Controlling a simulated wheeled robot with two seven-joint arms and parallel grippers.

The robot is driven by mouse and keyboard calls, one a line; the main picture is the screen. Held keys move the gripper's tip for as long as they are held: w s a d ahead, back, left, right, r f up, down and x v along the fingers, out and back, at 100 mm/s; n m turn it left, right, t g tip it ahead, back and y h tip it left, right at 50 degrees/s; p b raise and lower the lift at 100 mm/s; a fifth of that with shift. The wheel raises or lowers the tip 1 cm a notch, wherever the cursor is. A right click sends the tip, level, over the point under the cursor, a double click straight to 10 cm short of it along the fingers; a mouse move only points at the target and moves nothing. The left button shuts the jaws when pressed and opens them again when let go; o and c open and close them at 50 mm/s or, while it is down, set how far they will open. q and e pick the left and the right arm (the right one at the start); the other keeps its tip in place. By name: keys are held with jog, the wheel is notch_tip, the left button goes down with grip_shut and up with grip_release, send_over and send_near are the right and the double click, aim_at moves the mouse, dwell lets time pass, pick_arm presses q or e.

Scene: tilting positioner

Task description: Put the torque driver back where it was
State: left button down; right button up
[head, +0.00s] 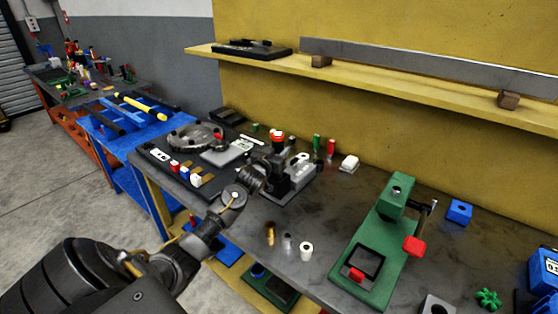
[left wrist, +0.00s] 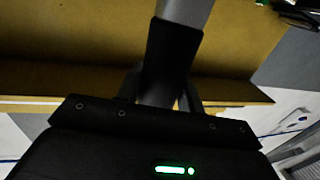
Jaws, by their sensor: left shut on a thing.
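My left gripper (head: 274,163) is over the back middle of the dark bench, beside a grey block-like fixture (head: 300,168). In the left wrist view its fingers are shut on a cylinder with a black sleeve and a grey shaft, which I take to be the torque driver (left wrist: 172,58). The fingers and palm hide its lower part. In the head view the gripper and wrist cover most of what is held, and I cannot tell whether it touches the fixture. My right gripper is not in view.
A green press-like stand (head: 372,240) is on the right of the bench. Brass, grey and white small parts (head: 306,251) stand at the front. A dark plate with a round disc (head: 195,137) lies to the left. A yellow shelf (head: 400,83) runs along the wall behind.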

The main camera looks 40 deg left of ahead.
pick_arm(q)
jog(key=shift+f+p, duration=0.4)
jog(key=shift+f, duration=1.4)
jog(key=c, duration=0.9)
grip_release()
jog(key=shift+s+f, duration=0.1)
jog(key=b+v, duration=0.2)
jog(key=v, duration=1)
